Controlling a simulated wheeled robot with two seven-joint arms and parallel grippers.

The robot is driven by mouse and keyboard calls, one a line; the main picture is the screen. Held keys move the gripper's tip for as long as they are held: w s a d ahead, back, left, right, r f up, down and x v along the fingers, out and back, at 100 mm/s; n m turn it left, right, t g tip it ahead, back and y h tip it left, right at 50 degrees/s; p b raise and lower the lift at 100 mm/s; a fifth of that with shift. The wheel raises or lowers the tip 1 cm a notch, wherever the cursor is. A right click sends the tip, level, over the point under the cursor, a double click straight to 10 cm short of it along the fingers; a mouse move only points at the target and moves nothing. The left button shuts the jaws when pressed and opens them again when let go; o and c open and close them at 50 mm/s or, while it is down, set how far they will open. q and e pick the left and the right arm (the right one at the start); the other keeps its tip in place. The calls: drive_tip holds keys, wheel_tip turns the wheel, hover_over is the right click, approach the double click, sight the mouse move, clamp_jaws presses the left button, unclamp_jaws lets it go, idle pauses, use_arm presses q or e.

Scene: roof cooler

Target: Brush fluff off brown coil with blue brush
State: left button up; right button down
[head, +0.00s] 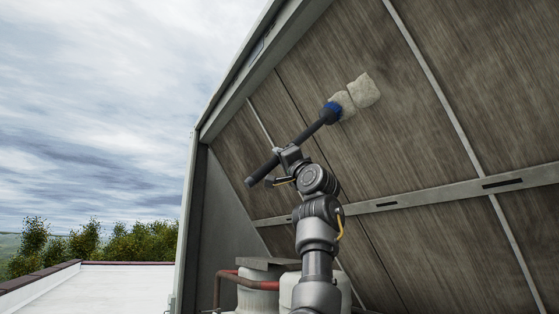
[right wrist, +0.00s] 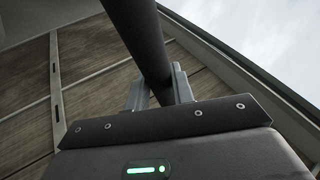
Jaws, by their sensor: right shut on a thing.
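The brown coil (head: 235,165) is a large slanted panel face with wood-like streaks, filling the right of the head view. Two pale fluff patches (head: 364,91) cling to its upper part, side by side. The blue brush (head: 331,112) has a blue head on a long dark handle. Its head is at the lower left fluff patch and partly covers it; I cannot tell whether it touches. My right gripper (head: 289,157) is shut on the dark handle, which also crosses between the fingers in the right wrist view (right wrist: 147,40). My left gripper is not in view.
A grey metal frame (head: 245,75) edges the coil, and a slotted crossbar (head: 440,196) and thin strips cross it. Below stand white tanks (head: 258,294) with a red pipe (head: 217,290). A white roof (head: 120,288) lies open at the left.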

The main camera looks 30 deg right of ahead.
drive_tip(key=s+b, duration=0.6)
drive_tip(key=s, duration=0.3)
drive_tip(key=shift+s, duration=0.15)
idle(0.4)
drive_tip(key=shift+s, duration=0.1)
